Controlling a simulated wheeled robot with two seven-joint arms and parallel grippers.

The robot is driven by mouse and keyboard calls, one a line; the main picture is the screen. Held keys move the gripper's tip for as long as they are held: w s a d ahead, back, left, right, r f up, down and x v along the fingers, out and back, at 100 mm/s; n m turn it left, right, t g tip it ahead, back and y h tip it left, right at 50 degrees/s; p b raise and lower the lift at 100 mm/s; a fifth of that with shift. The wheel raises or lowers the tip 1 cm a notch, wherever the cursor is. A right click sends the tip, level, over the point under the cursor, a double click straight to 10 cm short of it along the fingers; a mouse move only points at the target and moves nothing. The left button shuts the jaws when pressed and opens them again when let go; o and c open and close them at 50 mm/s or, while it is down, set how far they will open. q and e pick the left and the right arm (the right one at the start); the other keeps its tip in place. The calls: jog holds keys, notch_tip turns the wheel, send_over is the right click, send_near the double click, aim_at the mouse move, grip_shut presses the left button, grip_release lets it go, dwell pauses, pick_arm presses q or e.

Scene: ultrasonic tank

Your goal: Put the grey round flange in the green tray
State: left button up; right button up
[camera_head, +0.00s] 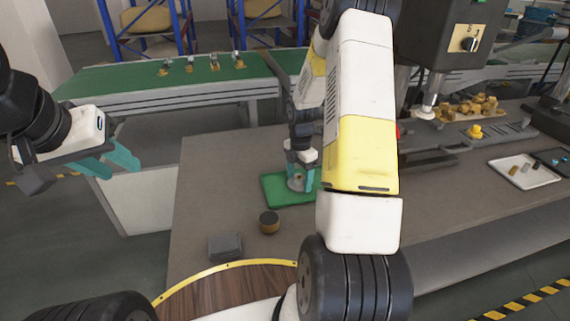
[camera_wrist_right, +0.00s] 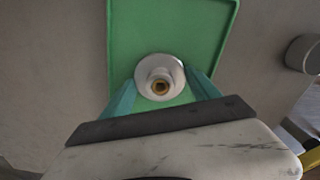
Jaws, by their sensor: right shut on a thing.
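The grey round flange (camera_wrist_right: 149,68) has a raised hub with a brass-coloured centre. In the right wrist view it sits between the teal fingers of my right gripper (camera_wrist_right: 162,90), which is shut on it. The green tray (camera_wrist_right: 124,45) lies behind the flange in that view. In the head view the tray (camera_head: 273,190) is on the table, and my right gripper (camera_head: 299,182) is over it with the flange, partly hidden by my arm. I cannot tell whether the flange touches the tray. My left gripper (camera_head: 116,162) is open and empty at the left, off the table.
A dark round part with a brass side (camera_head: 269,222) and a grey block (camera_head: 225,246) lie in front of the green tray. A white tray (camera_head: 524,172) with small parts is at the right. A green conveyor (camera_head: 130,80) runs behind the table.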

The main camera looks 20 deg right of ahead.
jog(key=o, duration=1.6)
jog(key=shift+f, duration=0.1)
jog(key=shift+c, duration=0.2)
notch_tip(320, 180, up, 12)
jog(key=s+a+r+m+t, duration=0.1)
jog(key=s+a+r+m, duration=0.25)
jog(key=r, duration=0.35)
jog(key=s+a+r+m+t, duration=0.2)
jog(key=s+r+m, duration=0.2)
jog(key=r+m, duration=0.15)
jog(key=s+a+r+m+t+y, duration=0.1)
jog(key=s+a+r+m, duration=0.2)
jog(key=s+m, duration=0.3)
jog(key=s+a+r+m+t+y, duration=0.1)
jog(key=s+a+r+m, duration=0.3)
jog(key=s, duration=0.5)
jog(key=shift+s+m+t, duration=0.25)
jog(key=shift+m+t, duration=0.35)
jog(key=shift+m, duration=0.5)
